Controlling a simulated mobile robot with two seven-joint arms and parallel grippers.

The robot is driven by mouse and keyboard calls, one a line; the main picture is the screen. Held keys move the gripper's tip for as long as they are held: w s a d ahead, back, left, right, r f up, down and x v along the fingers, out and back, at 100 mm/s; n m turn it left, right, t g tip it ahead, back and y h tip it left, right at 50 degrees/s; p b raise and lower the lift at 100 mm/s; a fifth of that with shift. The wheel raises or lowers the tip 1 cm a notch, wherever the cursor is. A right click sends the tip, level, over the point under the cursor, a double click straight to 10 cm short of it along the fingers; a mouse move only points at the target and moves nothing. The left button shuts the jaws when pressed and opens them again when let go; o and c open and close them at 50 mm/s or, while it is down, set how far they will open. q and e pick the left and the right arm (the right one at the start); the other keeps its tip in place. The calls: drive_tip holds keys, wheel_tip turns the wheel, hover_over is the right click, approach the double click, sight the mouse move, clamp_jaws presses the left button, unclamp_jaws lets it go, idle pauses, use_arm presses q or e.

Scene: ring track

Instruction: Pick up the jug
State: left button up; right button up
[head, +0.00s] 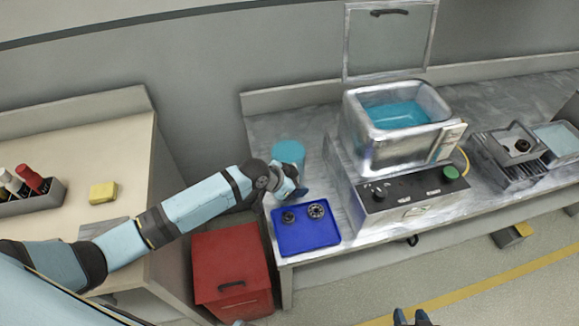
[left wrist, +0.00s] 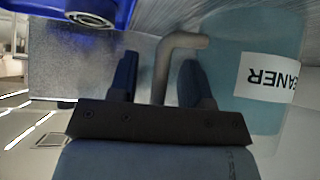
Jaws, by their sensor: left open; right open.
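The jug (head: 288,152) is a teal container standing on the grey bench, left of the metal tank. My left gripper (head: 299,190) is at the jug's near side. In the left wrist view its two dark blue fingers (left wrist: 157,80) are open, one on each side of the handle, with a gap visible. Contact cannot be told. My right gripper (head: 411,317) shows only its parted fingertips at the bottom edge.
A blue tray (head: 306,243) with two dark round parts lies just in front of my left gripper. The metal tank (head: 385,150) with teal liquid stands to the right. A red cabinet (head: 232,265) stands below left. A yellow block (head: 103,193) lies on the left table.

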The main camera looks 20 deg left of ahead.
use_arm(q)
clamp_jaws()
idle(1.1)
drive_tip(key=shift+w+r, duration=0.1)
idle(0.3)
